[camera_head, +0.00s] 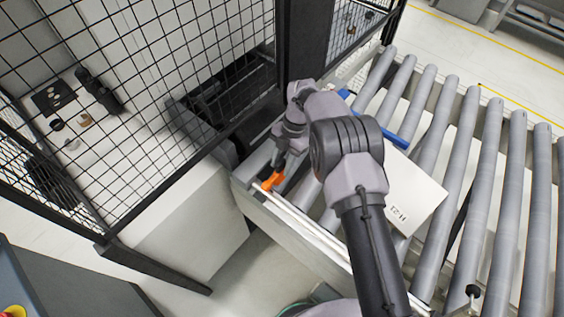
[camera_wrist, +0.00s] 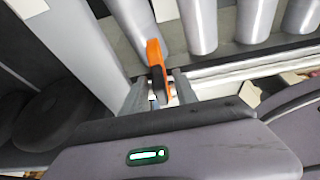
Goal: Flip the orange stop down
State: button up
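The orange stop (camera_head: 272,181) is at the near left end of the roller conveyor, beside its side rail. In the wrist view the orange stop (camera_wrist: 154,55) stands up beyond my fingers, and its lower part lies between them. My gripper (camera_head: 283,166) is at the stop, reaching down over the conveyor end.
A white labelled panel (camera_head: 412,195) lies on the rollers to the right of my arm, with a blue bar (camera_head: 398,139) behind it. Grey rollers (camera_head: 478,190) extend right. A black mesh fence (camera_head: 170,60) and a white cabinet (camera_head: 195,220) stand left of the conveyor end.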

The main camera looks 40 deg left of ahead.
jog(key=p+v, duration=1)
jog(key=v, duration=0.7)
jog(key=shift+r, duration=0.35)
jog(key=shift+d+f, duration=0.1)
jog(key=shift+f, duration=0.05)
